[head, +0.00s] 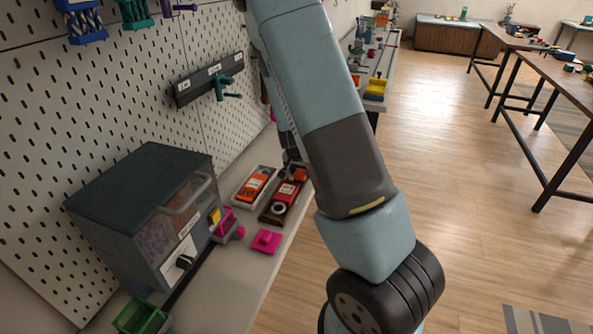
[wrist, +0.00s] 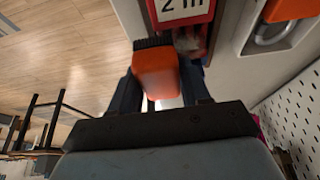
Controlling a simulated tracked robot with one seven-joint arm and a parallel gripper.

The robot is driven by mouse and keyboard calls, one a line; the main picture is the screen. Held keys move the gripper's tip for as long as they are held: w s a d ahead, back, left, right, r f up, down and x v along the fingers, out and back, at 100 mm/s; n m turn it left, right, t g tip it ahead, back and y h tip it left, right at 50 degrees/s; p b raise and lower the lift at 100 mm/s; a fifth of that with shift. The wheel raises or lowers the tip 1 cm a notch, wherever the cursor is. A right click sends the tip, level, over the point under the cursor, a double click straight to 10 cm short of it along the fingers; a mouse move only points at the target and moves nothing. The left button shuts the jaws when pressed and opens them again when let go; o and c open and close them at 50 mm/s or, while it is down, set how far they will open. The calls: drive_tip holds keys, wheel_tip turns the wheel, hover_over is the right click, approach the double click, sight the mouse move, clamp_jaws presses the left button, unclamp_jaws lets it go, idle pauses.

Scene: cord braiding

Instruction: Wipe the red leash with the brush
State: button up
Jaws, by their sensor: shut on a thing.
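My gripper (wrist: 160,92) is shut on an orange brush (wrist: 155,74) with dark bristles along its far edge. The red leash (head: 286,192) lies in a dark tray on the bench, and its white "2 m" label shows at the top of the wrist view, framed in red (wrist: 183,23). The bristles are beside the near end of the red leash; I cannot tell whether they touch it. In the head view the brush (head: 300,174) is at the far end of the red leash, and my arm hides most of the gripper.
An orange leash (head: 255,184) lies in a white tray (head: 240,200) just left of the red one. A dark-topped bin box (head: 138,195), a magenta block (head: 266,241) and a green bin (head: 140,317) stand nearer. A pegboard wall (head: 90,120) bounds the left; floor is open at right.

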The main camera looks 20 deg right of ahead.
drive_tip(key=shift+s+a+r, duration=0.1)
drive_tip(key=shift+s, duration=0.15)
drive_tip(key=shift+w+a+f, duration=0.15)
drive_tip(key=shift+w+a, duration=1)
drive_tip(key=shift+a, duration=0.05)
drive_tip(key=shift+w+a+f, duration=0.15)
drive_tip(key=shift+w+a, duration=0.95)
drive_tip(key=shift+a, duration=0.1)
drive_tip(key=shift+f, duration=0.15)
drive_tip(key=shift+s+d, duration=0.1)
drive_tip(key=shift+s+d+f, duration=0.15)
drive_tip(key=shift+s+d, duration=0.85)
drive_tip(key=shift+d, duration=0.1)
drive_tip(key=shift+s+d+f, duration=0.1)
drive_tip(key=shift+s+d, duration=0.9)
drive_tip(key=shift+d, duration=0.05)
drive_tip(key=shift+s+d+f, duration=0.1)
drive_tip(key=shift+s+d, duration=0.1)
drive_tip(key=shift+s, duration=0.1)
drive_tip(key=shift+w+r, duration=0.2)
drive_tip(key=shift+r, duration=2.9)
